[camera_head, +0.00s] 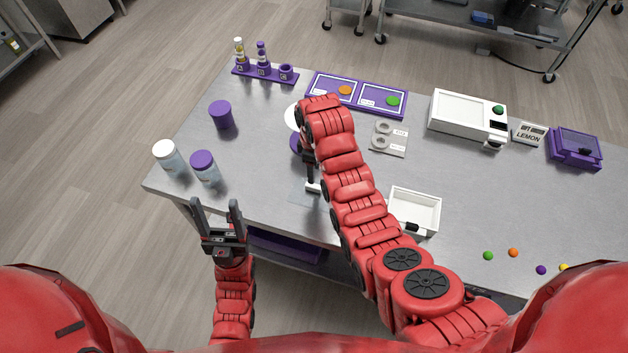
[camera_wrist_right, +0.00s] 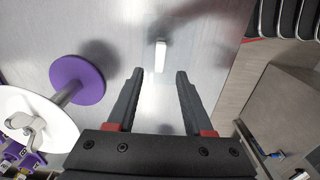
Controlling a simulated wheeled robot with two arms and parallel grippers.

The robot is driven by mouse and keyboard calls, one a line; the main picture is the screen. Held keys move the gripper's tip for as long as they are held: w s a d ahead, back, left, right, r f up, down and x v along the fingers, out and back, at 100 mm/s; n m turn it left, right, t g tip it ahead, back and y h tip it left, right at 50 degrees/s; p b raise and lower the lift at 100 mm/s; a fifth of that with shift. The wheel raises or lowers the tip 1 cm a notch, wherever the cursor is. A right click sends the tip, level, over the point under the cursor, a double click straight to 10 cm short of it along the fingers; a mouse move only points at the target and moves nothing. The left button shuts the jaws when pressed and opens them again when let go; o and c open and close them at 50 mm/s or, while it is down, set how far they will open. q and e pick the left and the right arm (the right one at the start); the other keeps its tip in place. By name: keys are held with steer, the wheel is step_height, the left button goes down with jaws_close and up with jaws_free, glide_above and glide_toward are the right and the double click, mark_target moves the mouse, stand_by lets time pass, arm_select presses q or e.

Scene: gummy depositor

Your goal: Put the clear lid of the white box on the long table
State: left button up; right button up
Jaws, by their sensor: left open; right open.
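The clear lid (camera_head: 299,197) lies flat on the long table (camera_head: 270,150) near its front edge, left of the open white box (camera_head: 428,215). Its white handle (camera_head: 313,187) stands up from it; the lid's faint square also shows in the right wrist view, with the handle (camera_wrist_right: 160,55) just beyond my fingertips. My right gripper (camera_wrist_right: 160,73) is open and empty above the lid, its fingers either side of the handle's line. My left gripper (camera_head: 216,205) is open and empty off the table's front edge. The right arm hides part of the table.
A white and purple stand (camera_wrist_right: 77,80) is beside the right gripper. Two jars (camera_head: 167,156) and a purple cylinder (camera_head: 221,115) stand at the left. A white machine (camera_head: 460,112) is at the back right. Small coloured balls (camera_head: 488,255) lie front right. The table's middle right is clear.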

step_height(320, 180, up, 4)
steer(key=p, duration=0.3)
stand_by(0.5)
